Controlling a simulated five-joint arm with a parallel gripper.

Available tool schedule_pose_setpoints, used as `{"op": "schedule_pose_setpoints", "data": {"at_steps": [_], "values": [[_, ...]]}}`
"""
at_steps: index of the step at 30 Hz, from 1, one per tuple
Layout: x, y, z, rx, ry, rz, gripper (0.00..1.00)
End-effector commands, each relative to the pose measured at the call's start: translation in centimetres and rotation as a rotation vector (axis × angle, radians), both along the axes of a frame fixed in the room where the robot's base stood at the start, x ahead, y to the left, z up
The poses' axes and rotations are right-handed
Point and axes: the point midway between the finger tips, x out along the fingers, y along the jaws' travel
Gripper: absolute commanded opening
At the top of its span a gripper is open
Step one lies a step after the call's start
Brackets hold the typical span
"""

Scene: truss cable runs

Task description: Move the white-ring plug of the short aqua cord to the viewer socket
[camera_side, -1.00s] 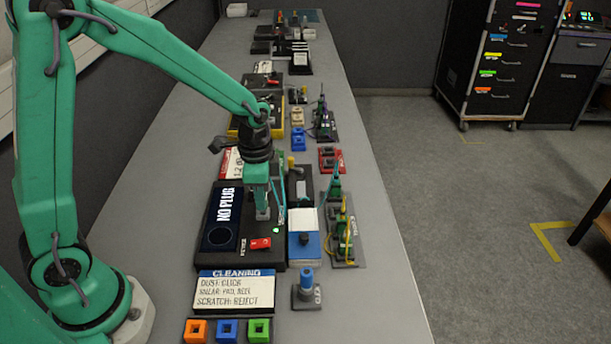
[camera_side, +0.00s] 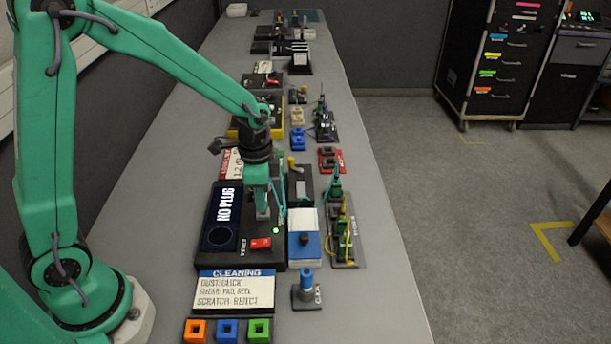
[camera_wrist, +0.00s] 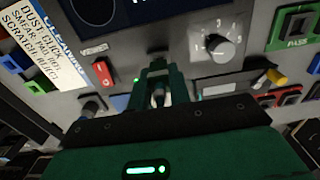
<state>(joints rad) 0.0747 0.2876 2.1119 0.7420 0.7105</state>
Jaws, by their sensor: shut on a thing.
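My gripper (camera_side: 262,216) is over the right part of the black viewer (camera_side: 205,256), fingers pointing down. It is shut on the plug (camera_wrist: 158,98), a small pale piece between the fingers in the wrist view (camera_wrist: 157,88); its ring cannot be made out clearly. The aqua cord (camera_side: 281,212) hangs beside the fingers. More aqua cord (camera_side: 335,180) shows at the green plug stand on the right. The viewer screen (camera_side: 223,216) reads NO PLUG. The viewer socket is hidden by my gripper, so I cannot tell whether the plug touches it.
A red switch (camera_side: 260,244) and a lit green lamp sit on the viewer near my fingers. A blue and white cleaning box (camera_side: 304,246), a rack with a yellow cord (camera_side: 345,240) and a grey-blue post (camera_side: 306,286) stand to the right. A cleaning card (camera_side: 234,290) lies in front.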

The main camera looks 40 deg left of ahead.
Motion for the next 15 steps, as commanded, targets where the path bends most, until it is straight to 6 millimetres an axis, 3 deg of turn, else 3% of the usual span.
{"op": "schedule_pose_setpoints", "data": {"at_steps": [15], "values": [[-0.01, 0.0, -0.44, 0.0, 0.0, 0.0, 0.0]]}}
